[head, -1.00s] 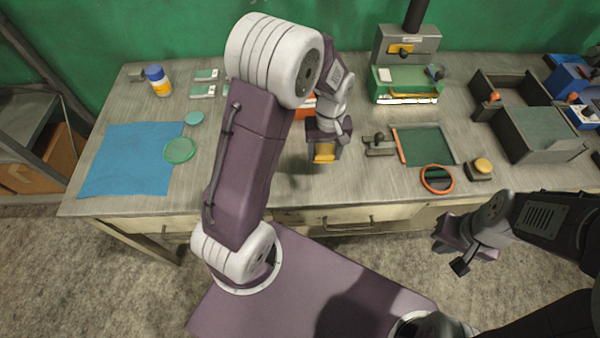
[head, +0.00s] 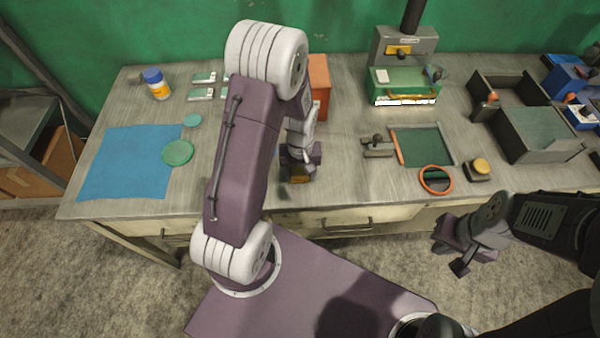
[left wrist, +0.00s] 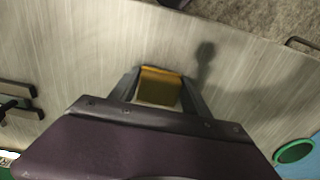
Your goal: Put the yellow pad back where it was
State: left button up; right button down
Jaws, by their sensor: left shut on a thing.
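The yellow pad (left wrist: 159,88) is held between the two fingers of my left gripper (left wrist: 157,94) in the left wrist view. In the head view the left gripper (head: 300,176) is over the front middle of the workbench (head: 335,190), with the yellow pad (head: 299,179) partly showing at its lower end. The pad's shadow and the gripper's fall on the bench top, so it seems raised above it. My right gripper (head: 455,257) is empty, its fingers apart, in front of the bench's front edge.
A blue cloth (head: 125,165) with a green disc (head: 178,153) lies at the left. An orange box (head: 318,85) stands behind my left gripper. To the right are a green tray (head: 424,147), an orange ring (head: 436,179) and a yellow-topped block (head: 479,169). Bench around the gripper is clear.

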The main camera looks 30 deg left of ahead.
aim_at(300, 173)
pick_arm(q)
jog(key=shift+f, duration=0.2)
jog(key=o, duration=1.2)
notch_tip(300, 173, up, 12)
jog(key=r+p, duration=0.1)
jog(key=s+d+f+m+t, duration=0.1)
jog(key=s+d+m, duration=0.3)
jog(key=s+m, duration=0.2)
jog(key=shift+s+d+f, duration=0.2)
jog(key=shift+s+f, duration=0.1)
jog(key=shift+s, duration=0.5)
